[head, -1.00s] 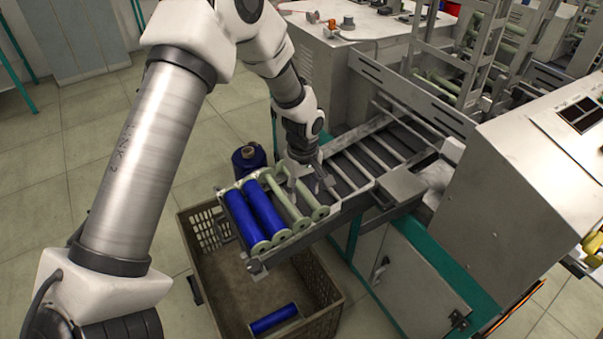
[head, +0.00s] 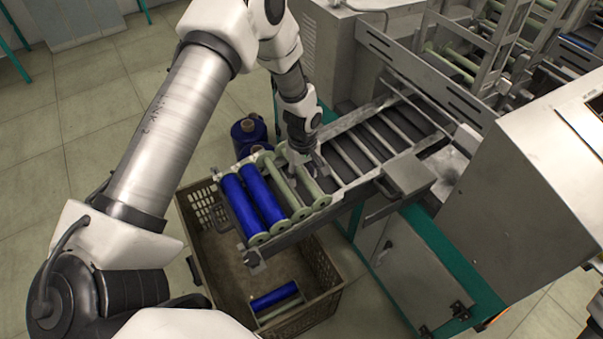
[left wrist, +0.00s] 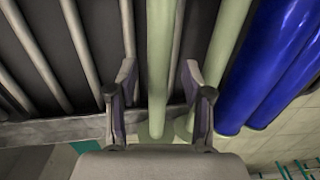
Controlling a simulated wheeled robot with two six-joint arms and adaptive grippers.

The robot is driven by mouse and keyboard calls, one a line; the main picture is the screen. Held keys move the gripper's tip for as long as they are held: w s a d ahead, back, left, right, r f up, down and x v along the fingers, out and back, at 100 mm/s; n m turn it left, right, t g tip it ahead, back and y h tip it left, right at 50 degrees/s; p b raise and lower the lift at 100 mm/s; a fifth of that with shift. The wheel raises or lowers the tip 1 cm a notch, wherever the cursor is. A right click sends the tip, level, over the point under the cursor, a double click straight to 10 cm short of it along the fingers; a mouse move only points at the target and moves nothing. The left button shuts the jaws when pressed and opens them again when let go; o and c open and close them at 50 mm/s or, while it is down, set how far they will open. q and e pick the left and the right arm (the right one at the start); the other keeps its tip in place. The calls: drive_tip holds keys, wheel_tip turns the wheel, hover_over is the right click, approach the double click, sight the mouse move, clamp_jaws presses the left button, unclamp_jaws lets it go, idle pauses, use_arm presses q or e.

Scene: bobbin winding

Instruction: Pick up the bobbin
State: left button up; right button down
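Two pale green bare bobbins (head: 281,187) and two blue wound bobbins (head: 240,206) lie side by side on the near end of the roller rack (head: 352,195). My left gripper (head: 305,168) is over the far ends of the green ones. In the left wrist view its open fingers (left wrist: 160,98) stand on either side of the outer green bobbin (left wrist: 159,50), with gaps on both sides. The other green bobbin (left wrist: 228,45) and a blue bobbin (left wrist: 262,70) lie to the right of it. My right gripper is not in view.
A plastic crate (head: 332,280) stands below the rack end, with a blue bobbin (head: 273,296) and a pale one inside. More blue bobbins (head: 247,133) stand behind the rack. A metal box (head: 407,177) sits on the rack's right side. Floor at left is clear.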

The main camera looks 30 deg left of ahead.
use_arm(q)
clamp_jaws()
